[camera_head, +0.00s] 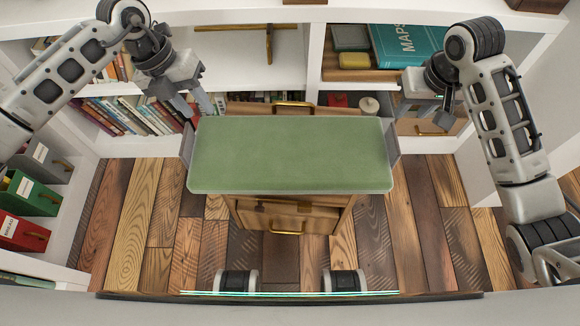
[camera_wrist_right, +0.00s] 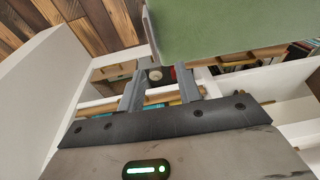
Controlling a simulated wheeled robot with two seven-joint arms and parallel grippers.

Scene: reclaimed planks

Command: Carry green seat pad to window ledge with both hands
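The green seat pad (camera_head: 290,155) lies level over a wooden cabinet (camera_head: 325,215), with a grey upright side plate at its left (camera_head: 187,145) and right (camera_head: 393,147) ends. Its green surface also fills the upper right of the right wrist view (camera_wrist_right: 220,28). My left gripper (camera_head: 198,108) is just behind the left plate, its two fingers apart. My right gripper (camera_head: 425,112) is behind and right of the right plate. In the right wrist view its fingers (camera_wrist_right: 160,88) are apart with nothing between them. I cannot make out a window ledge.
White shelves stand behind the pad, with a row of books (camera_head: 135,115), a teal MAPS book (camera_head: 405,45) and a wooden stand (camera_head: 268,42). Coloured file boxes (camera_head: 35,192) line the left side. The plank floor (camera_head: 430,225) is clear on both sides of the cabinet.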

